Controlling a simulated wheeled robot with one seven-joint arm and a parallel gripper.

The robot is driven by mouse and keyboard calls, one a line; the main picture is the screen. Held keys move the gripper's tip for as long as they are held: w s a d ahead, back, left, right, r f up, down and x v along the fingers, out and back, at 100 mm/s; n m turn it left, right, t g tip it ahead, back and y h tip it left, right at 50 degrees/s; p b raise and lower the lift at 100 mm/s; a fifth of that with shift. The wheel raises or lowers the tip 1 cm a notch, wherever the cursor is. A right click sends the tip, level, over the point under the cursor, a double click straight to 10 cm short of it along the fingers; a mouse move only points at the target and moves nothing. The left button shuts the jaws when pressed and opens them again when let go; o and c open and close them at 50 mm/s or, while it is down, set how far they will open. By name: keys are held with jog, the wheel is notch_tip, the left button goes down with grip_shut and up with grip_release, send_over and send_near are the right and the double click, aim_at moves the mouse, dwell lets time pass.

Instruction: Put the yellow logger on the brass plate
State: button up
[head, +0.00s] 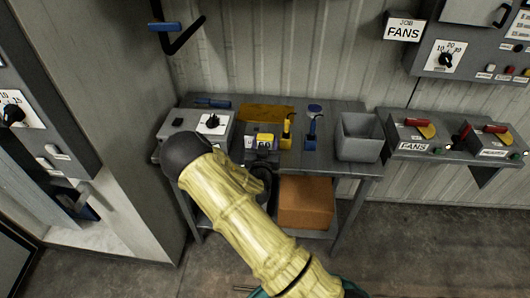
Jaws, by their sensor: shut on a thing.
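The yellow logger (265,137) appears as a small boxy yellow thing with pale and dark markings, near the middle of the bench. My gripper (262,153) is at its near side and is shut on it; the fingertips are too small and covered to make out. The brass plate (265,113) lies flat at the back of the bench, just beyond the logger. The logger appears in front of the plate; I cannot tell whether it touches the bench.
The grey bench (345,166) also bears a grey dial box (184,124), an upright yellow-and-black tool (287,132), a blue one (311,135) and an open grey bin (360,150). A blue-handled tool (212,102) lies at the back left. An orange-brown box (306,205) sits below.

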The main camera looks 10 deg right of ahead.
jog(key=shift+f, duration=0.15)
jog(key=shift+f, duration=2.1)
jog(key=shift+f, duration=0.1)
jog(key=o, duration=1)
